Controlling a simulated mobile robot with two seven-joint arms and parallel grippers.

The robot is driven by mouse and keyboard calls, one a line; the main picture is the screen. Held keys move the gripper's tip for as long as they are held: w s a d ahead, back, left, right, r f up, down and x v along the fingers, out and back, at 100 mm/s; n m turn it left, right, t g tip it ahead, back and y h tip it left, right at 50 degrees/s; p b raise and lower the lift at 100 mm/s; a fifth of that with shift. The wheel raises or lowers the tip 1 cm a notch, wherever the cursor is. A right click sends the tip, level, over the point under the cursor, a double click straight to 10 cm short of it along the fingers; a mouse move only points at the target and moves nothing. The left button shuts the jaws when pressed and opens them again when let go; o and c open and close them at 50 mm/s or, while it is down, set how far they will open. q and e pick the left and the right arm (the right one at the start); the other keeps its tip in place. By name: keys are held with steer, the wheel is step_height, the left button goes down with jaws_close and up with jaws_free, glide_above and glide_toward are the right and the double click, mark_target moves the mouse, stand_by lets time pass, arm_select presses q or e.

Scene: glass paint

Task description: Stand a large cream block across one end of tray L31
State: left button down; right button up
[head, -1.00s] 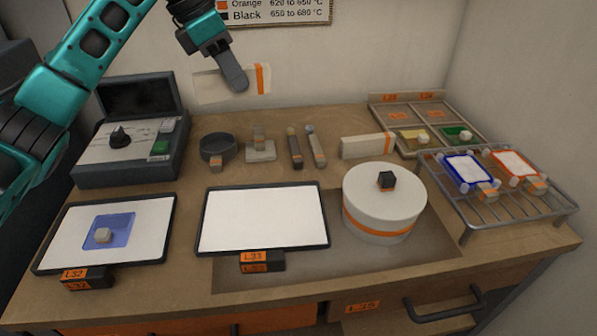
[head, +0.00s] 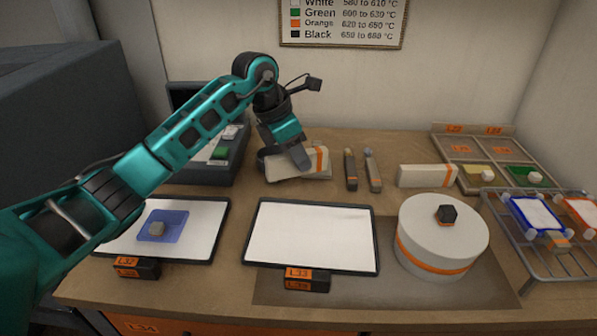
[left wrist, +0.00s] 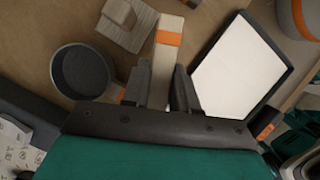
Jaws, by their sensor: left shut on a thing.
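My left gripper (head: 300,160) is shut on a large cream block (head: 284,166) with an orange band near one end. The block is held in the air over the back of the table, behind the middle tray. In the left wrist view the block (left wrist: 166,58) sits between the two fingers, pointing away. A second cream block (head: 420,177) lies at the back right. The middle tray (head: 312,236), dark-rimmed with an empty white floor, has an orange label at its front; its last digit is hard to read. The tray also shows in the left wrist view (left wrist: 240,66). My right gripper is not in view.
Tray L32 (head: 203,238) with a blue piece and small knob is at left, partly behind my left arm. A round white drum (head: 440,240) stands right of the middle tray. Two slim tools (head: 351,170) are behind. A wire rack (head: 530,260) is at right.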

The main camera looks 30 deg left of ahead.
mark_target(299, 173)
arm_select(q)
steer(key=shift+f, duration=2.15)
steer(key=shift+f, duration=0.1)
steer(key=c, duration=0.9)
jaws_free()
